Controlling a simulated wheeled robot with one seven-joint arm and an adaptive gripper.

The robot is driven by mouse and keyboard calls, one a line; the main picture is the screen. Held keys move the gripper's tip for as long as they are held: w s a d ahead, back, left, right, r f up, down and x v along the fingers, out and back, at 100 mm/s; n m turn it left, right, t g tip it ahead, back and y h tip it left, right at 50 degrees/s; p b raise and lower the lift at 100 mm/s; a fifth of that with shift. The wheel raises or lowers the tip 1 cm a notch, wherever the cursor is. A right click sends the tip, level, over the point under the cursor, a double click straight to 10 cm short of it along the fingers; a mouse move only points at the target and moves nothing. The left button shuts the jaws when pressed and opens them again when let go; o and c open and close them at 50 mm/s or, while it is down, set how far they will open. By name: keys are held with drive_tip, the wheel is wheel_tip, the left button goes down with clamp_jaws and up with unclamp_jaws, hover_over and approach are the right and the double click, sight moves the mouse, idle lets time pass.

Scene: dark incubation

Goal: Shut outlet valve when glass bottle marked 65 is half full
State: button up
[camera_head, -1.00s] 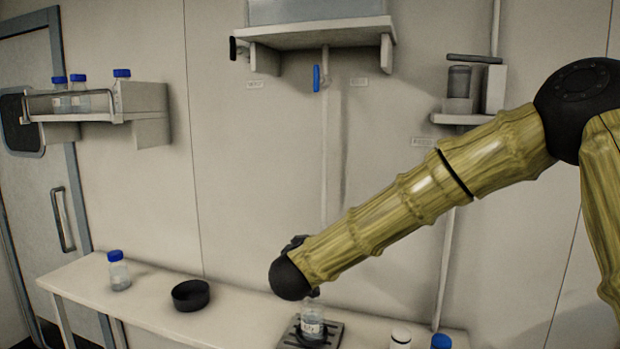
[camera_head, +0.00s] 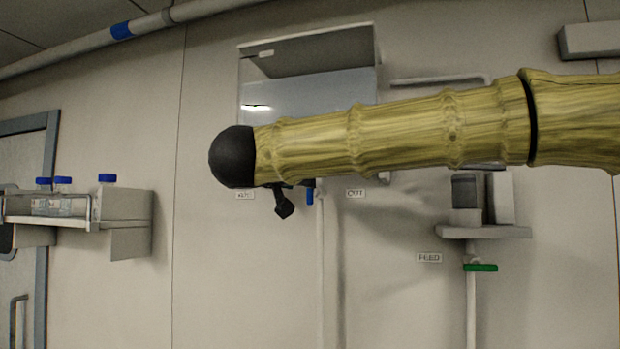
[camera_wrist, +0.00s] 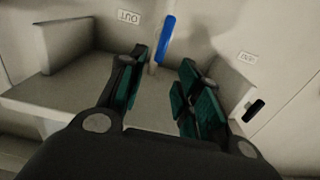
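The blue outlet valve handle (camera_head: 310,195) hangs upright along the pipe under the tank, beside the OUT label (camera_head: 356,194). Its upper part is hidden behind my arm in the head view. In the wrist view, which is turned upside down, the blue handle (camera_wrist: 166,40) stands at the fingertips, near the OUT label. My gripper (camera_wrist: 163,66) is open, its dark fingers with green pads apart and nothing held between them. In the head view only one dark part of my gripper (camera_head: 284,204) shows, just left of the handle. The bottle marked 65 is outside both current views.
The tank (camera_head: 310,88) stands above my arm. A black handle (camera_wrist: 255,110) is near the other label in the wrist view. A wall shelf (camera_head: 128,210) with blue-capped bottles is at left.

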sight(311, 191)
drive_tip(key=p+x, duration=0.2)
drive_tip(key=x, duration=0.5)
drive_tip(key=shift+w+d+f, duration=0.1)
drive_tip(key=shift+w+d, duration=0.1)
drive_tip(key=shift+w, duration=0.1)
clamp_jaws()
